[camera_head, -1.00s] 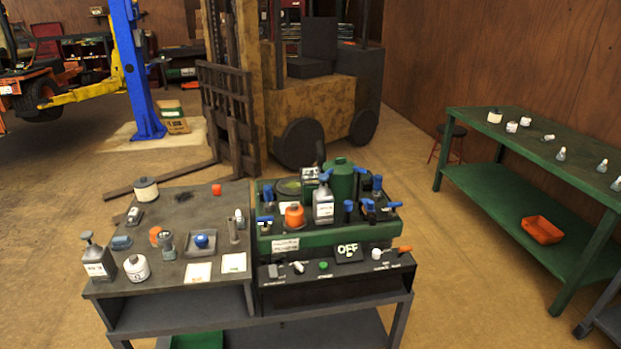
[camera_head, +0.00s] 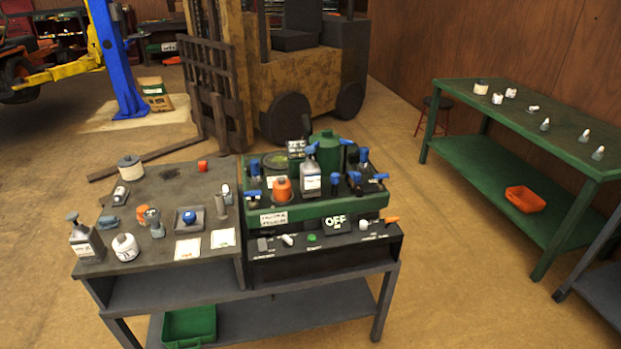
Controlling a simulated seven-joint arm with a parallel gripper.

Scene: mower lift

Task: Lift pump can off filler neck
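A pale grey pump can (camera_head: 311,181) with a blue pump head stands upright on the green mower unit (camera_head: 330,208) on the bench. The filler neck is hidden, and I cannot tell how the can sits on it. A second, darker pump can (camera_head: 86,244) with a grey head stands at the bench's front left corner. My gripper and arm are not in view.
An orange cap-like part (camera_head: 282,190) and several blue-handled parts crowd the pump can. A green cylinder (camera_head: 327,148) stands behind it. A green side table (camera_head: 553,125) stands at right.

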